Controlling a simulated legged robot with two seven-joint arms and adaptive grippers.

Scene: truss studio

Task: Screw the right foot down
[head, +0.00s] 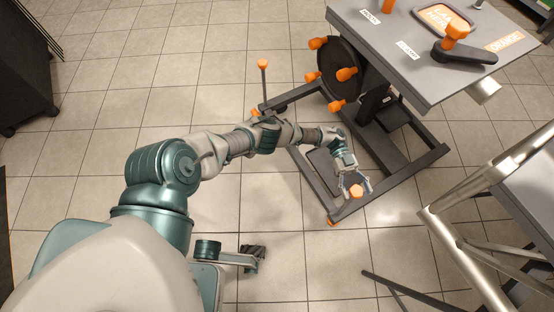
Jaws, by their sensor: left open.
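A grey-topped stand (425,88) on a dark steel frame is at the upper right. An orange knob (356,191) is at the near corner of its base frame, with an orange foot (333,223) at floor level just below and left. My left gripper (357,188) is at this corner, open, with its fingers on either side of the knob. I cannot tell whether they touch it. Another orange knob on a tall rod (263,64) rises at the base's far left corner. My right gripper is not in view.
A dark handwheel with orange knobs (338,70) hangs on the stand's left side. A silver truss (470,240) stands at the lower right. A dark cabinet (22,75) is at the upper left.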

